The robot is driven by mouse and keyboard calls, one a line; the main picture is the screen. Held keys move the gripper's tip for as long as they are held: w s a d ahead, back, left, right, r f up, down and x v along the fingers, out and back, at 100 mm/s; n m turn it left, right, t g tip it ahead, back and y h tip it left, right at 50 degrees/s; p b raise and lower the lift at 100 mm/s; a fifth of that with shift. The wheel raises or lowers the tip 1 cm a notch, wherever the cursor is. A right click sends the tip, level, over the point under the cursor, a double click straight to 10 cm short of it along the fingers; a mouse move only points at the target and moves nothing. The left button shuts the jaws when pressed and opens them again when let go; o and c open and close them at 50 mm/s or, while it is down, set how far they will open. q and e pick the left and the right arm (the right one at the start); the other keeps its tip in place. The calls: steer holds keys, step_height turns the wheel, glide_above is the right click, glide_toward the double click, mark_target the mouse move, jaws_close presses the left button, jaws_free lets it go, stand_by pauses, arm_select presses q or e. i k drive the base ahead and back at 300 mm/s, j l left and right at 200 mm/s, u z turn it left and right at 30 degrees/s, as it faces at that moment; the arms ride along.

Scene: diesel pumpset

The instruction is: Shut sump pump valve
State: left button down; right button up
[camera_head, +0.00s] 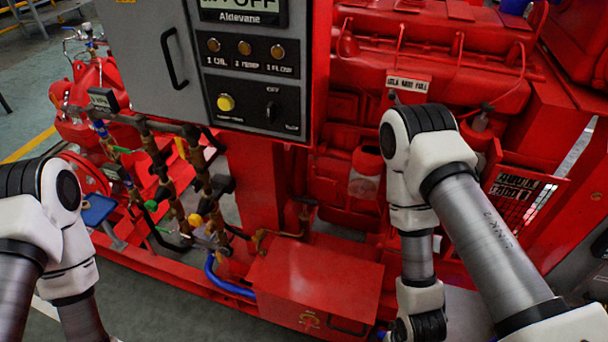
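A cluster of brass and dark pipes (158,163) with small valves stands left of centre, below the grey control cabinet. It has a yellow handle (181,148) higher up, a yellow part (194,220) lower down, and a small green handle (151,205). I cannot tell which is the sump pump valve; no label for it is readable. My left arm comes in at the left edge and my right arm at the right. Both bend down out of the picture, so neither gripper shows. No arm part visibly touches the valves.
The grey control cabinet (150,55) overhangs the pipes. A red box (315,285) stands low at the centre, with a blue hose (228,286) to its left. The red engine (440,60) fills the right side. Some bare floor (150,300) shows at the lower left.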

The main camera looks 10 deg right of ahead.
mark_target(255, 238)
steer(key=i+l+u, duration=0.15)
steer(key=u, duration=0.2)
steer(key=i+l+u, duration=0.2)
steer(key=u, duration=0.15)
